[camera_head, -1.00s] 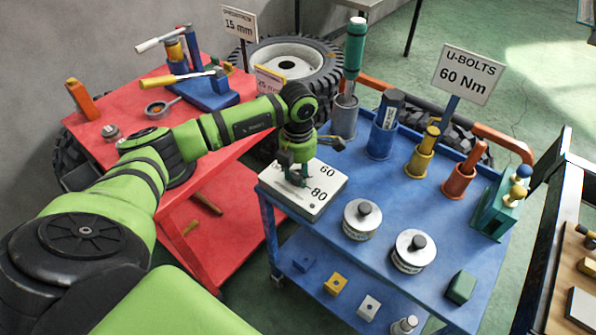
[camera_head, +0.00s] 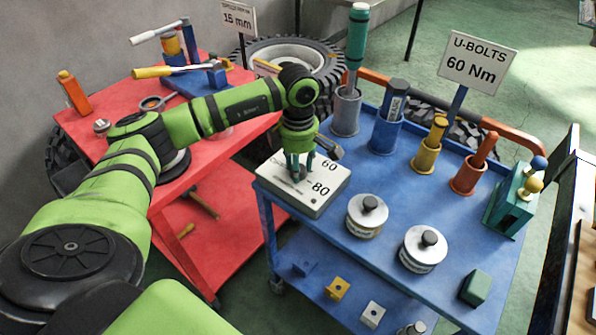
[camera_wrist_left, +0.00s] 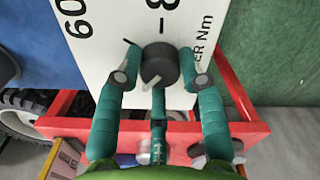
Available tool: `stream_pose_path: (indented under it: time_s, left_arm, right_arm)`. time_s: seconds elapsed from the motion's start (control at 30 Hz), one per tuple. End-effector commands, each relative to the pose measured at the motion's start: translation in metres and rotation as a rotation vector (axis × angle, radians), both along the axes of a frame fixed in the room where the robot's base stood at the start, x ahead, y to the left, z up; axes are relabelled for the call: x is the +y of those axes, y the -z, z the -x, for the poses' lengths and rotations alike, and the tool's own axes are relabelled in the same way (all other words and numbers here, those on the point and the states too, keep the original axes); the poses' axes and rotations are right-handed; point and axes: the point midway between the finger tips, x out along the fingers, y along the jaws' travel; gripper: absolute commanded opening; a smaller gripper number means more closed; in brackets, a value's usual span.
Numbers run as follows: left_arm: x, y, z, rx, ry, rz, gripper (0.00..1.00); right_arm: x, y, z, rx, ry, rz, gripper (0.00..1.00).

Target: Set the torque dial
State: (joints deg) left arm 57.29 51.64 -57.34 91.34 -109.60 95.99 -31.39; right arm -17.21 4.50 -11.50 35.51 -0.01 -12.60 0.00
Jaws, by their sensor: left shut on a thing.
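The torque dial is a dark round knob (camera_wrist_left: 160,65) on top of a white box (camera_head: 318,200) with the printed marks 60 and 80. The box sits at the near left corner of the blue cart. My left gripper (camera_head: 299,175) points down over the box, its green fingers around the knob. In the left wrist view the fingertips (camera_wrist_left: 159,68) are on opposite sides of the knob. In the head view the fingers hide most of the knob. I cannot tell which mark the dial points to. My right gripper is not in view.
A sign (camera_head: 478,62) reads U-BOLTS 60 Nm. The blue cart (camera_head: 330,235) also holds two silver round canisters (camera_head: 367,216) (camera_head: 423,249), coloured cups with tools, and a green block (camera_head: 475,288). A red cart (camera_head: 120,160) stands left, under my left arm.

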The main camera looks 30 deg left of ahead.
Motion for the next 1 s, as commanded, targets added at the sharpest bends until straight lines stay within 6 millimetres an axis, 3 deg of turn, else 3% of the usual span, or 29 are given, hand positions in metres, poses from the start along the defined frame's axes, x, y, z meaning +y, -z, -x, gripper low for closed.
stream_pose_path:
  time_s: [0.1,0.5,1.0]
  left_arm:
    - [0.000,0.004,0.000,0.001,0.100,0.000,0.07]
    - [0.000,0.002,0.001,0.003,0.337,0.000,0.07]
    - [-0.001,0.001,0.001,0.005,0.399,0.001,0.07]
  right_arm:
    - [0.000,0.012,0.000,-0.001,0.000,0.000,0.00]
    - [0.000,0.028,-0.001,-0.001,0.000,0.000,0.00]
    - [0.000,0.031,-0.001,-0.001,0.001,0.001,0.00]
